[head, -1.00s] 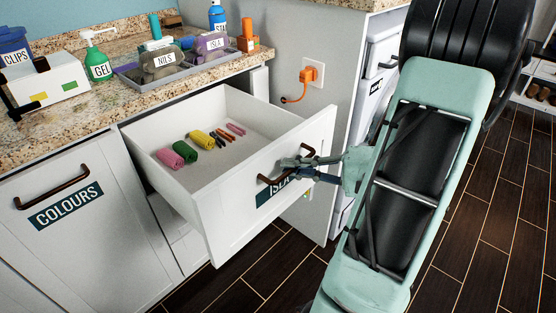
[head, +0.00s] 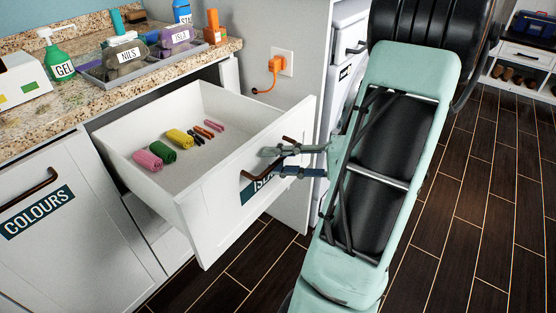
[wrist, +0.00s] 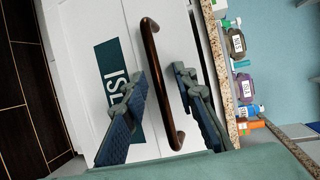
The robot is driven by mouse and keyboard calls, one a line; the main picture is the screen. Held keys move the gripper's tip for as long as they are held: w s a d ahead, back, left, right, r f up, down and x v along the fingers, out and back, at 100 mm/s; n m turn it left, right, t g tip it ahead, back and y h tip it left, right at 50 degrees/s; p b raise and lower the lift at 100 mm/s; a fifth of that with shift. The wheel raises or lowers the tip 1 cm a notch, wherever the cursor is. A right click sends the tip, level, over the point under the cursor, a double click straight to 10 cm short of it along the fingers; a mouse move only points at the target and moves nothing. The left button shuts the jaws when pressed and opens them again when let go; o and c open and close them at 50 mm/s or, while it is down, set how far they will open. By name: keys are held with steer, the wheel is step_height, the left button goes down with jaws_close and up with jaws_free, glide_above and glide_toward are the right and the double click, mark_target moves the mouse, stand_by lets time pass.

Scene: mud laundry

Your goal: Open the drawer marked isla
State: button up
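The drawer marked isla (head: 215,215) stands pulled well out of the counter in the head view. Its front, with a dark bar handle (wrist: 152,50) and a teal label (wrist: 113,68), fills much of the wrist view. The label is partly hidden by the fingers. My gripper (head: 258,162) is at the handle. In the wrist view my gripper (wrist: 160,72) has its fingers apart, one on each side of the handle, with visible gaps. Inside the drawer are a pink roll (head: 148,160), a green roll (head: 163,152), a yellow roll (head: 180,138) and several thin sticks.
The counter (head: 100,115) above holds a grey tray (head: 95,72) with labelled items and a green GEL bottle (head: 58,60). A closed cabinet marked COLOURS (head: 60,250) is at left. An orange plug (head: 276,64) sits in a wall outlet. Dark floor (head: 450,230) is open at right.

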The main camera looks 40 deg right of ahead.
steer(key=v, duration=1.2)
steer(key=shift+r, duration=0.1)
stand_by(0.4)
